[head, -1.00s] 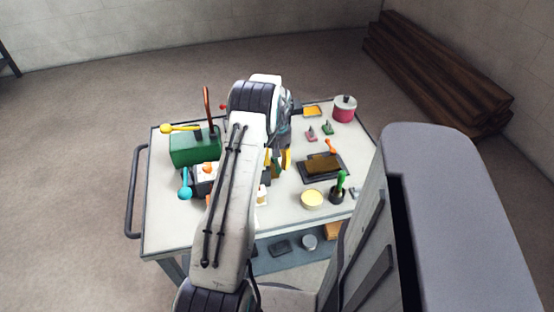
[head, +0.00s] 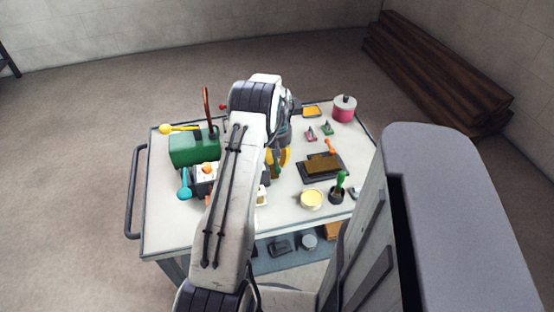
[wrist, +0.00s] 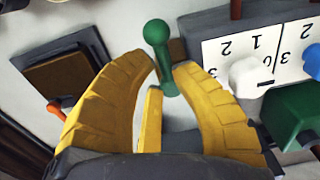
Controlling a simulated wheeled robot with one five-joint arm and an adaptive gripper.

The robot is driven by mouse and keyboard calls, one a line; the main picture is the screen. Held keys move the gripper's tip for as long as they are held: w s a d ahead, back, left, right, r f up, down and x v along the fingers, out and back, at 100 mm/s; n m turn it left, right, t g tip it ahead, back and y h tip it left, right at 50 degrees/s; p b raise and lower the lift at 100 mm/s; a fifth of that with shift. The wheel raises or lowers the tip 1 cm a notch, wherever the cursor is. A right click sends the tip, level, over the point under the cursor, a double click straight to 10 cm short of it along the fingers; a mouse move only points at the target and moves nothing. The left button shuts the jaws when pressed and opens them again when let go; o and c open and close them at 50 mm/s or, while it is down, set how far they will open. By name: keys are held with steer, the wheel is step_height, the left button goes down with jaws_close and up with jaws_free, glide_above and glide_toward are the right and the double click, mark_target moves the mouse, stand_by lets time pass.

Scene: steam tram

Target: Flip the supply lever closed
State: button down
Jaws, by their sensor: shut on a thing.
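A green lever (wrist: 157,34) with a round knob stands at the top middle of the wrist view, beside a dark box with white numbered plates (wrist: 262,52). No label shows whether it is the supply lever. My gripper (wrist: 163,72) has its yellow fingers shut on the green lever's stem, with the knob beyond the fingertips.
A cyan-knobbed lever (head: 184,186) and a tall red-brown lever (head: 207,108) stand left of my arm. The table's front left is clear.

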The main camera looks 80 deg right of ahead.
steer(key=shift+w+a+f, duration=0.1)
steer(key=shift+a+f, duration=0.15)
steer(key=shift+a, duration=0.05)
steer(key=n, duration=0.3)
steer(key=shift+d+f+n+b, duration=0.1)
steer(key=shift+d+n+b, duration=0.05)
steer(key=shift+n+b, duration=0.25)
steer(key=n, duration=0.5)
steer(key=shift+s+d, duration=0.3)
steer(key=shift+d, duration=0.1)
steer(key=n, duration=0.4)
steer(key=shift+d+n, duration=0.35)
steer(key=shift+n, duration=0.05)
steer(key=shift+d+n, duration=0.15)
steer(key=shift+n, duration=0.9)
steer(key=shift+d+n, duration=0.15)
steer(key=shift+n, duration=0.9)
steer(key=c, duration=1.1)
jaws_free()
steer(key=shift+s, duration=0.1)
steer(key=shift+d, duration=0.1)
